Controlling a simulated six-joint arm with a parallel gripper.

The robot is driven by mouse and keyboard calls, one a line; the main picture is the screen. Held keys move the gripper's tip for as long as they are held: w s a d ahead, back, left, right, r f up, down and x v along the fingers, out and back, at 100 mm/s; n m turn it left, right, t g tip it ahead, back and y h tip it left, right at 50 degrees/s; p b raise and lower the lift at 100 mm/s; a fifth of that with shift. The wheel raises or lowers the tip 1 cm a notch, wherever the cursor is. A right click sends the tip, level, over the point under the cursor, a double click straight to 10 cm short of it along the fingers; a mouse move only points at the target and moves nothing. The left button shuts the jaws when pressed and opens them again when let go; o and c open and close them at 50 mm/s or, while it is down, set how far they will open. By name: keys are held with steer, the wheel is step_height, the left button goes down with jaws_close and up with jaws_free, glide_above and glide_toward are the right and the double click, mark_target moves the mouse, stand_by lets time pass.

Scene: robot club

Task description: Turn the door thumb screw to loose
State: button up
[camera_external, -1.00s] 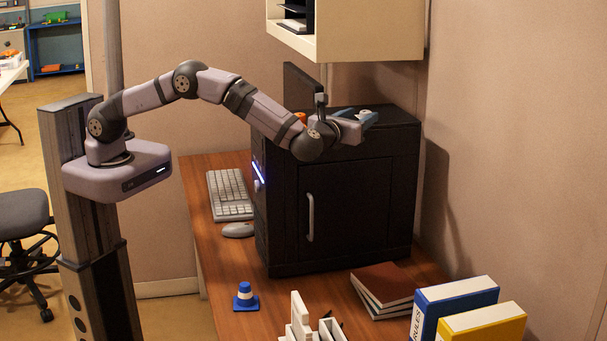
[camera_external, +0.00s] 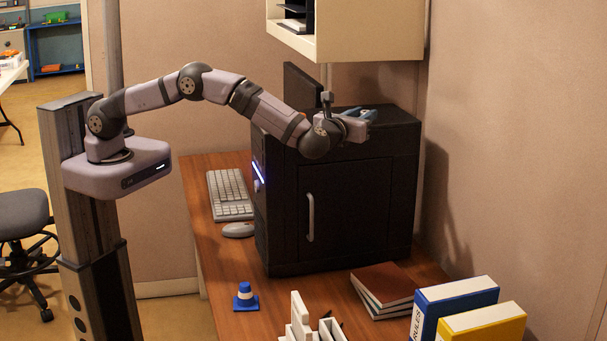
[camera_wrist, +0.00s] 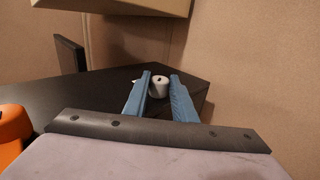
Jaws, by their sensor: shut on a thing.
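The black cabinet (camera_external: 345,205) stands on the wooden desk, its front door shut and carrying a pale vertical handle (camera_external: 310,217). A small pale round knob with a dark mark (camera_wrist: 160,89), which looks like the thumb screw, is at the cabinet's top. My gripper (camera_external: 367,115) is low over the cabinet top. In the wrist view, its two blue fingers (camera_wrist: 161,78) stand on either side of the knob, shut on it. Whether the screw is tight or loose cannot be told.
An orange object (camera_wrist: 14,128) sits left of my gripper on the cabinet top. A dark upright panel (camera_wrist: 69,65) stands behind it. A pale wall cabinet (camera_external: 370,32) hangs above.

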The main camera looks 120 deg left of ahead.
steer(key=shift+w+r+n+g+b, duration=0.15)
steer(key=shift+n+g+b, duration=0.55)
steer(key=shift+g, duration=0.3)
steer(key=o, duration=1)
steer(key=shift+o, duration=0.2)
steer(key=shift+d, duration=0.15)
steer(key=shift+d+f, duration=0.2)
steer(key=shift+d, duration=0.05)
steer(key=d+b, duration=0.3)
steer(key=d, duration=0.3)
steer(key=shift+w+d+r, duration=0.15)
steer(key=shift+w+d, duration=0.15)
steer(key=shift+d, duration=0.05)
